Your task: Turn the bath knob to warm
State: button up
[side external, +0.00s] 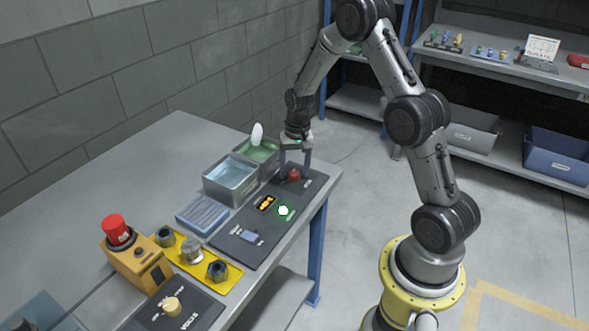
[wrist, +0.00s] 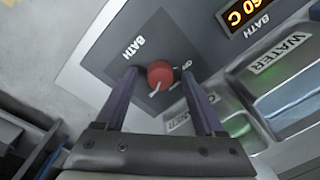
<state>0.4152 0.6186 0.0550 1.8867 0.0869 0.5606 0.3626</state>
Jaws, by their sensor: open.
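The bath knob is a small red round knob (side external: 294,174) on a dark panel (side external: 315,185) at the far end of the table. In the wrist view the red knob (wrist: 160,74) has a pale pointer toward the lower left, and "BATH" is printed beside it. My gripper (side external: 295,170) is open and points down at the knob. In the wrist view its two fingers (wrist: 160,78) stand on either side of the knob, with gaps showing. The bath display (side external: 265,204) is lit orange; in the wrist view the display (wrist: 243,12) reads "60 C".
Two metal tubs (side external: 231,180) stand beside the panel, one with blue liquid, one green. A lit green button (side external: 284,211) and a blue-grey switch (side external: 250,236) are on the panel. A blue rack (side external: 202,213), yellow plate (side external: 228,280) and red-topped box (side external: 135,265) stand nearer.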

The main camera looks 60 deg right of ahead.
grip_shut()
jog(key=shift+n, duration=0.3)
jog(key=n, duration=0.5)
jog(key=shift+w+r, duration=0.1)
jog(key=n, duration=0.6)
jog(key=shift+d, duration=0.1)
dwell(0.6)
grip_release()
jog(key=shift+g, duration=0.3)
